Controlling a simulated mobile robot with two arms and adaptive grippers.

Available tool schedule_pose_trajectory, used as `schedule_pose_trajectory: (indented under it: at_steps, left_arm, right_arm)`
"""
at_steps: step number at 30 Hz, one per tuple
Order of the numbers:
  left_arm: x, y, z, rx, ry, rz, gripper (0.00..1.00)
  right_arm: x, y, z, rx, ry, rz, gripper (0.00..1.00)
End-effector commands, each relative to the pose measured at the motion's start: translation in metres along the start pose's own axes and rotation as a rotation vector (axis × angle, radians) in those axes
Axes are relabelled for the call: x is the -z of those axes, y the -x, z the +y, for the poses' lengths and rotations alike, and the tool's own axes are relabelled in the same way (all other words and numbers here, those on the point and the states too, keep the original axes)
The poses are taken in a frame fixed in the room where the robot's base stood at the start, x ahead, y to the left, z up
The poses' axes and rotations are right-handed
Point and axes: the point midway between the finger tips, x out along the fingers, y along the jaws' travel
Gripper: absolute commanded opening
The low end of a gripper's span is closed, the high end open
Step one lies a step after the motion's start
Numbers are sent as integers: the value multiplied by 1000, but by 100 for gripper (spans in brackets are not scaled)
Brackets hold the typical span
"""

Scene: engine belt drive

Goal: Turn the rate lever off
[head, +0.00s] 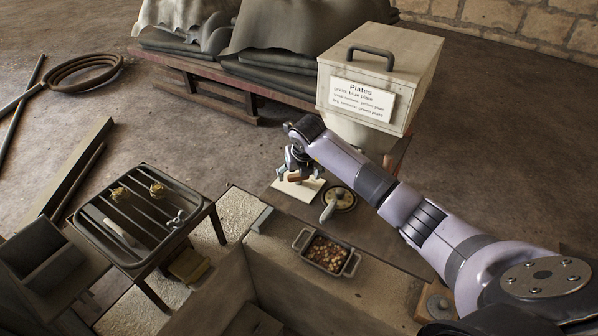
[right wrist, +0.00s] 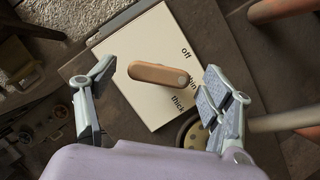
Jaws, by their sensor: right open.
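The rate lever (right wrist: 158,74) is a rounded orange-brown handle on a cream plate (right wrist: 125,50) lettered "off", "thick" and a partly covered word that looks like "thin". The lever's right end, with a pale round spot, points toward the middle word. My right gripper (right wrist: 158,82) is open, its fingers on either side of the lever with gaps visible; contact is not seen. In the head view my right gripper (head: 297,163) is just over the lever (head: 298,178) and plate (head: 309,190), partly covering them. My left gripper is not in view.
A round brass-coloured disc with a pale handle (head: 328,211) sits right beside the plate. A small tray of mixed bits (head: 325,253) is in front. A barred rack (head: 145,215) stands left, and a box labelled "Plates" (head: 415,60) behind.

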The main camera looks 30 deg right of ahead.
Motion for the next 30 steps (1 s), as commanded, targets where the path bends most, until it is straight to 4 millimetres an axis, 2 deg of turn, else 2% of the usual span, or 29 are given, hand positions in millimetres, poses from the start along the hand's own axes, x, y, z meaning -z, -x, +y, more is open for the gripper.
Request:
schedule_pose_trajectory:
  at_steps: [2,24,30]
  left_arm:
    - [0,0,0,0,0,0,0]
    - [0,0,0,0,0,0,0]
    - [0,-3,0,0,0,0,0]
  right_arm:
    - [0,0,0,0,0,0,75]
    - [0,1,0,0,-1,0,27]
    - [0,0,-1,-5,14,0,27]
